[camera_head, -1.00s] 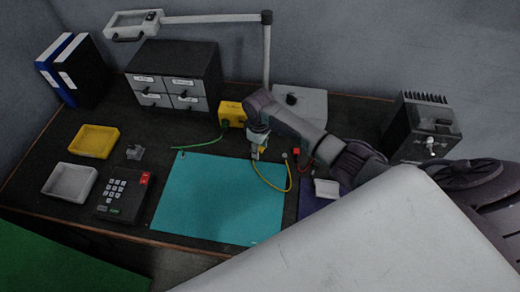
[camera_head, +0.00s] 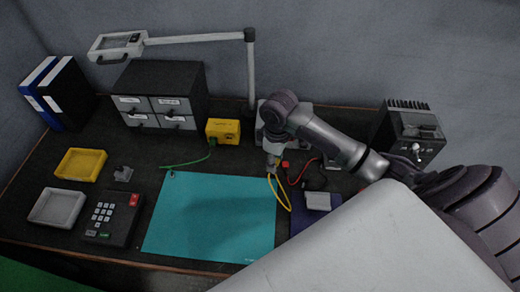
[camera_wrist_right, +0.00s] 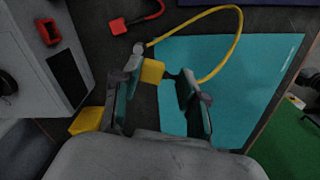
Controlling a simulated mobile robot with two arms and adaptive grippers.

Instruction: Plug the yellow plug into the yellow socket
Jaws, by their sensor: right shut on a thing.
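My right gripper (camera_head: 272,166) is above the bench just past the far right corner of the teal mat. In the wrist view the right gripper (camera_wrist_right: 160,76) has its fingers on either side of the yellow plug (camera_wrist_right: 152,70) and is shut on it. A yellow cable (camera_head: 284,196) loops from the plug over the mat; it also shows in the wrist view (camera_wrist_right: 238,45). A yellow box (camera_head: 223,131) with a green cable stands left of the gripper, apart from it. A yellow block shows left of the fingers in the wrist view (camera_wrist_right: 86,121). No yellow socket opening is clearly visible. My left gripper is out of view.
A red plug (camera_wrist_right: 118,26) lies near a grey panel with a red socket (camera_wrist_right: 47,31). The teal mat (camera_head: 208,215) is mostly clear. A lamp post (camera_head: 250,75) and drawer unit (camera_head: 160,95) stand behind. A dark finned device (camera_head: 412,130) is at right.

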